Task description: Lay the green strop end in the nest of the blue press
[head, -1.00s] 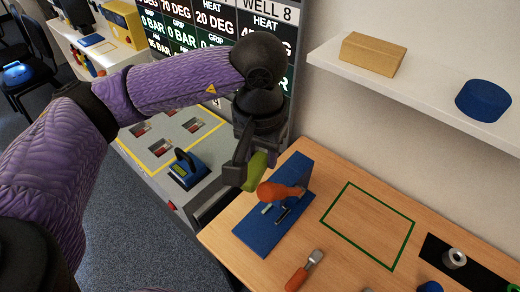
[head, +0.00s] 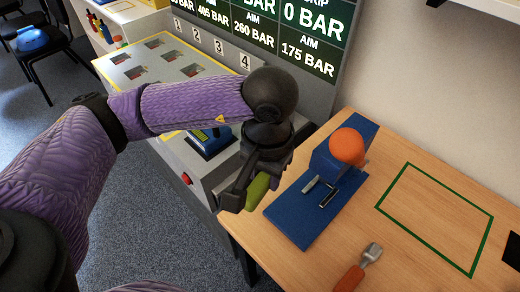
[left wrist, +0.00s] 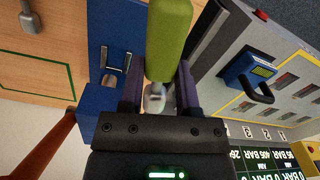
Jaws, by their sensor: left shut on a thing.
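The blue press (head: 303,217) lies on the wooden bench, with small metal parts (head: 328,196) on its base and a raised block carrying an orange-knobbed lever (head: 347,146). My left gripper (head: 245,192) is shut on the green strop end (head: 257,190), held off the press's left side. In the left wrist view the green strop end (left wrist: 168,40) is between the fingers, with a pale metal piece (left wrist: 153,100) by the fingertips. The blue press (left wrist: 97,95) shows beside them there. The strop end looks apart from the press. My right gripper is out of view.
A green-outlined rectangle (head: 437,223) marks empty bench right of the press. An orange-handled tool (head: 360,268) lies in front. A grey console (head: 110,62) with wells stands left, under a display board (head: 290,35). A blue handled device (head: 208,141) sits on the console.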

